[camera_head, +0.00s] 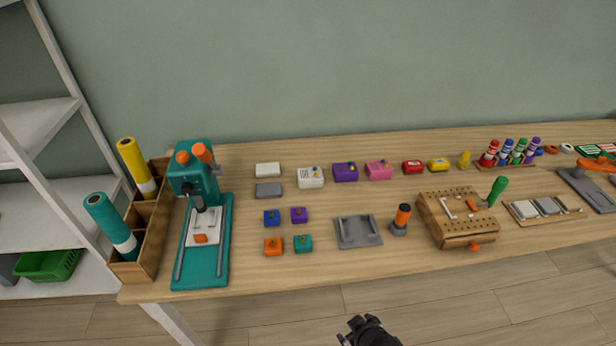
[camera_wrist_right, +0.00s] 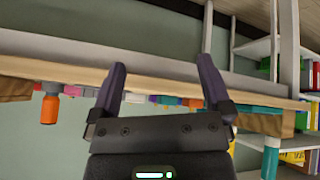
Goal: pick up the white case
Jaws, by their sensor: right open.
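The white case (camera_head: 310,178) stands toward the back of the wooden table in the head view, left of a purple case. It has dark markings and a small coloured part on top. A plainer white block (camera_head: 268,169) lies to its left. My right gripper (camera_head: 362,332) shows at the bottom edge, in front of the table and well away from the case. In the right wrist view its two fingers (camera_wrist_right: 160,75) are spread with nothing between them. That view is upside down, and I cannot make out the white case in it. My left gripper is not in view.
Purple (camera_head: 345,172) and pink (camera_head: 379,170) cases stand right of the white case, and a grey block (camera_head: 268,190) to its left. A teal press (camera_head: 203,240) stands left.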

